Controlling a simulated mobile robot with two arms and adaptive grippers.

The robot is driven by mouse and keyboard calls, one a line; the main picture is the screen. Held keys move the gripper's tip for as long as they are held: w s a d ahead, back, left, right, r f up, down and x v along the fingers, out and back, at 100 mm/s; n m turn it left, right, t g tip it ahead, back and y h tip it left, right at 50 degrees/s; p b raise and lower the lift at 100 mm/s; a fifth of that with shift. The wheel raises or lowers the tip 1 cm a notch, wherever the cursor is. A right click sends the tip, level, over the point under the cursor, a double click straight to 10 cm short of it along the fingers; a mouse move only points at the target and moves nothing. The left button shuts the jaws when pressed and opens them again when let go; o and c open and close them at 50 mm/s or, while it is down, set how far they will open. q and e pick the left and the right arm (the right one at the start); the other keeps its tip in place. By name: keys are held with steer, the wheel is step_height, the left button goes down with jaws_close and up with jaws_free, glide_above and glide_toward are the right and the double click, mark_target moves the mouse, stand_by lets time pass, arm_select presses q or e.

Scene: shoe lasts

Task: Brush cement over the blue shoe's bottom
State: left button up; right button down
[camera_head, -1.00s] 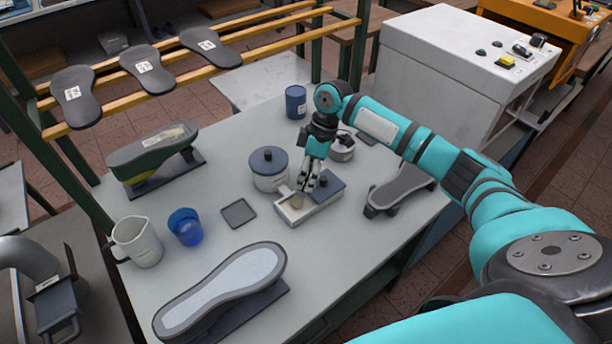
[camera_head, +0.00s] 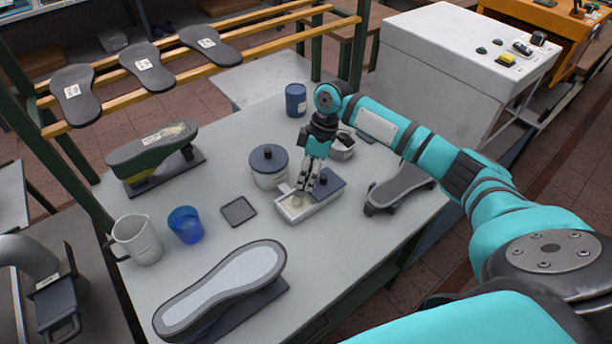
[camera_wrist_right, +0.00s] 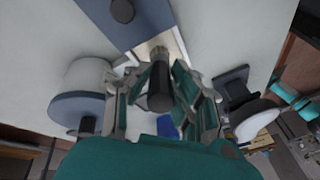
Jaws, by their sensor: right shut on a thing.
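My right gripper (camera_head: 307,184) is shut on a dark-handled brush, over a shallow pale tray (camera_head: 297,219) with a dark blue section. In the right wrist view the dark brush handle (camera_wrist_right: 160,90) stands between the fingers, its head over the tray's light basin; the bristle tips and their contact are hard to see. No shoe looks plainly blue. A last with a pale blue-grey bottom facing up (camera_head: 225,286) lies at the front. An olive and yellow one (camera_head: 152,150) stands at back left, and a dark grey one (camera_head: 401,188) at right. My left gripper is not in view.
A flat dark square (camera_head: 238,211), blue cup (camera_head: 186,226), white jug (camera_head: 137,240) and blue canister (camera_head: 295,101) are also on the table. Bare tabletop lies front right.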

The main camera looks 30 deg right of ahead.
steer(key=shift+s+f+p, duration=0.15)
steer(key=shift+p, duration=0.2)
stand_by(1.2)
steer(key=shift+r+p, duration=0.9)
steer(key=shift+p, duration=0.05)
step_height(320, 180, up, 6)
steer(key=p, duration=0.5)
steer(key=shift+f+p, duration=0.25)
steer(key=shift+p, duration=0.1)
